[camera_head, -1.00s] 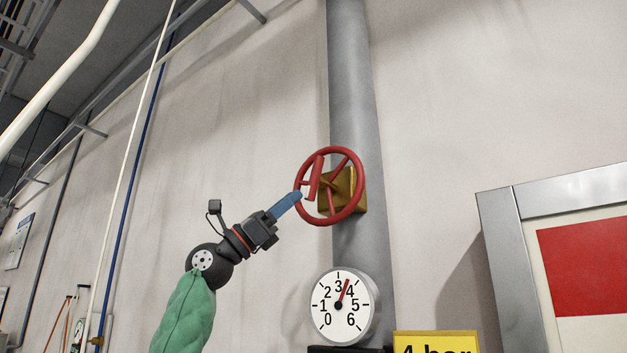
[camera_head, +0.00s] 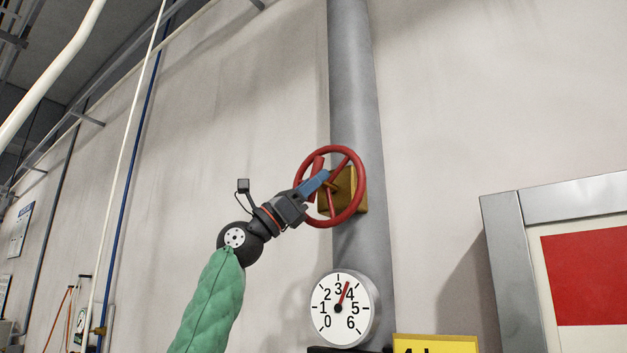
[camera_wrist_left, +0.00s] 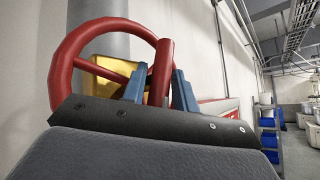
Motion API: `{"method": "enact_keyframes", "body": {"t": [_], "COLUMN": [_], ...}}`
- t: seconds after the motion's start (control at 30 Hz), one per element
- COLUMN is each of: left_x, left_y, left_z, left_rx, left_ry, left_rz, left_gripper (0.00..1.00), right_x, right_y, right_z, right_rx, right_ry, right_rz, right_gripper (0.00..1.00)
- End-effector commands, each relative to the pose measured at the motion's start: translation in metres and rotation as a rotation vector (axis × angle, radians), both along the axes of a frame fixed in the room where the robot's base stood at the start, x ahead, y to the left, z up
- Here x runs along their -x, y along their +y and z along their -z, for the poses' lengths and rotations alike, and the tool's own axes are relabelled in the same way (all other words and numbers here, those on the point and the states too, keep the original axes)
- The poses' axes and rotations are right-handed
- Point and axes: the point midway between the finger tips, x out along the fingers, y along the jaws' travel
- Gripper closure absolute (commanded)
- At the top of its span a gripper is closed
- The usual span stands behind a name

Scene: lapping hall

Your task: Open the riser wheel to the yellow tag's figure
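The red riser wheel (camera_head: 362,183) stands on a brass valve body (camera_head: 351,203) on the grey pipe. A red handle post (camera_head: 317,164) sticks out from its rim at the left. My left gripper (camera_head: 322,177) is at the wheel. In the left wrist view its blue fingers stand apart on either side of the handle post (camera_wrist_left: 162,72), with a gap at the left finger. The white pressure gauge (camera_head: 340,308) has its red needle between 3 and 4. The yellow tag (camera_head: 436,342) is cut off by the bottom edge, its figure mostly hidden. My right gripper is out of view.
The grey vertical pipe (camera_head: 355,80) runs up the pale wall behind the wheel. A metal-framed panel with a red field (camera_head: 590,275) stands at the right. The wall left of the wheel is clear.

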Motion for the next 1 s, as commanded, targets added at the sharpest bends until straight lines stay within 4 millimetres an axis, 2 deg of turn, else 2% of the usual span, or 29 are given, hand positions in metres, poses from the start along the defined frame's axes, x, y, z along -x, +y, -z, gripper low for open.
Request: {"method": "enact_keyframes", "body": {"t": [0.1, 0.23, 0.27, 0.57, 0.8, 1.0], "left_x": [0.0, 0.0, 0.0, -0.001, 0.0, 0.0], "left_y": [0.0, 0.0, 0.0, 0.001, 0.001, 0.001], "left_z": [0.0, 0.0, 0.0, -0.001, -0.002, -0.002], "left_rx": [0.0, 0.0, 0.0, -0.04, -0.136, -0.153], "left_ry": [0.0, 0.0, 0.0, -0.027, -0.1, -0.113], "left_rz": [0.0, 0.0, 0.0, -0.002, 0.0, 0.0], "left_gripper": [0.73, 0.99, 1.0, 1.0, 1.0, 1.0], "right_x": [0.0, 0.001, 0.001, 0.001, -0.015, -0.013], "right_y": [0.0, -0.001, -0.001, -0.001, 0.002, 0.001], "right_z": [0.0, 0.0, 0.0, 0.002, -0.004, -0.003], "right_rx": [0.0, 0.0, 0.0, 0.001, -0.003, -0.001], "right_ry": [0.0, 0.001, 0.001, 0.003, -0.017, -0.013], "right_rz": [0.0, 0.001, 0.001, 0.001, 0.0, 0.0], "right_gripper": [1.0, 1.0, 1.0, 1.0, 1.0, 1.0]}}
